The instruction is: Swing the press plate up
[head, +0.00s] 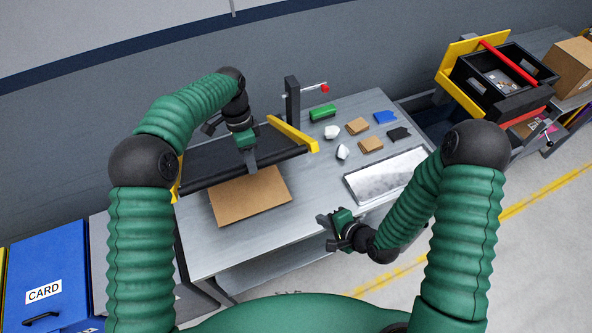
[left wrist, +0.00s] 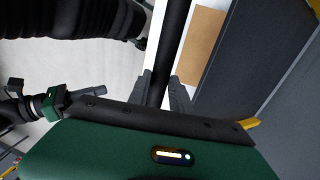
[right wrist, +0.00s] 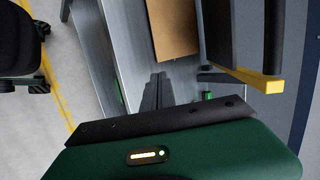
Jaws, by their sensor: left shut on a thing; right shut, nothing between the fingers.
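I take the press plate (head: 210,160) to be the dark flat plate with yellow side arms (head: 293,133) on the grey bench, in the head view. A black bar (head: 202,184) runs along its front edge. My left gripper (head: 252,167) reaches down and is shut on this bar near its middle. In the left wrist view the bar (left wrist: 171,45) passes between the fingers. A brown cardboard sheet (head: 250,196) lies in front of the bar. My right gripper (head: 328,222) is shut and empty by the bench's front edge. Its fingers (right wrist: 155,90) touch each other.
A post (head: 292,100) with a red-knobbed lever stands behind the plate. Small coloured pieces and a silvery tray (head: 384,178) lie on the bench's right. A black bin (head: 498,82) with yellow and red parts is further right. A blue CARD bin (head: 45,280) stands left.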

